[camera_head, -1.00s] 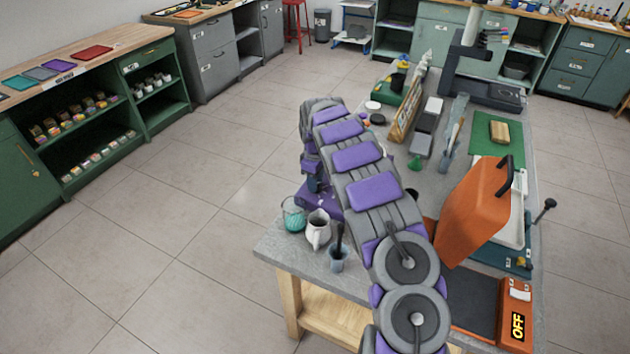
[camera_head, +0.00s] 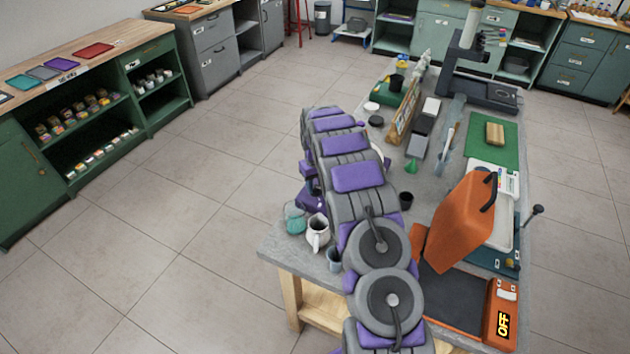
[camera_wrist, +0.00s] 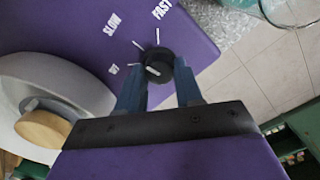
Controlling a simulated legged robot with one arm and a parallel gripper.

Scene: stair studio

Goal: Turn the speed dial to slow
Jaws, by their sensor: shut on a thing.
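The speed dial (camera_wrist: 158,66) is a small black knob with a white line, on the purple face (camera_wrist: 85,32) of a machine in the wrist view. White marks fan out around it, labelled OFF (camera_wrist: 113,69), SLOW (camera_wrist: 112,24) and FAST (camera_wrist: 162,9). The white line on the knob slants toward the OFF side; its exact setting is hard to tell. My gripper (camera_wrist: 160,78) has its two blue fingers on either side of the knob, shut on it. In the head view my arm hides the dial and the gripper.
A pale round disc (camera_wrist: 50,85) with a wooden piece lies left of the dial. In the head view, a white jug (camera_head: 317,233) and cups stand at the bench's left edge. An orange hinged press (camera_head: 462,225) stands right of my arm. The floor at left is clear.

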